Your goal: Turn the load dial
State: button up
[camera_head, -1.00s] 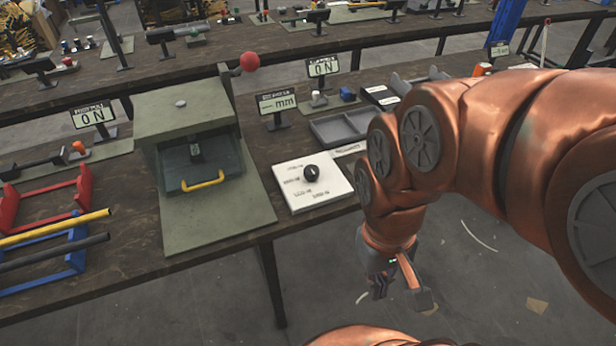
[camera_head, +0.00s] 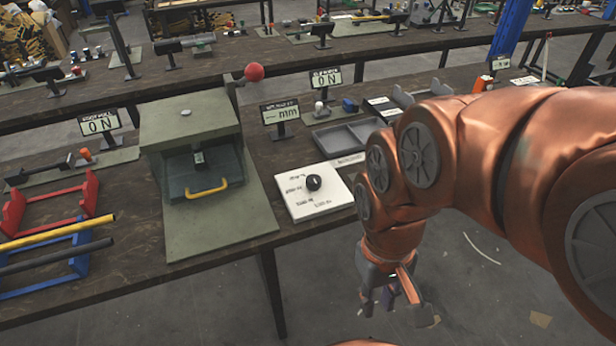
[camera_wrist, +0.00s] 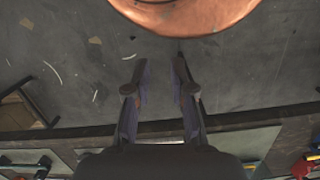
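The load dial is a black round knob (camera_head: 313,183) on a white plate (camera_head: 330,205) with printed labels around it. The plate lies on the dark workbench near its front edge, right of the green press (camera_head: 190,122). My gripper (camera_head: 391,302) hangs down beyond the bench's front edge, to the right of and below the dial, apart from it. In the wrist view my gripper (camera_wrist: 161,66) shows two fingers with an empty gap between them, over the floor. I cannot make out the dial in the wrist view.
A grey tray (camera_head: 345,138) lies behind the dial plate. A small display sign (camera_head: 281,112) and the press's red ball lever (camera_head: 254,72) stand behind and left. Red and blue racks with bars are at far left.

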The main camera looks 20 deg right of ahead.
aim_at(313, 182)
jog(key=k, duration=0.45)
jog(key=u, duration=0.85)
jog(key=i, duration=0.75)
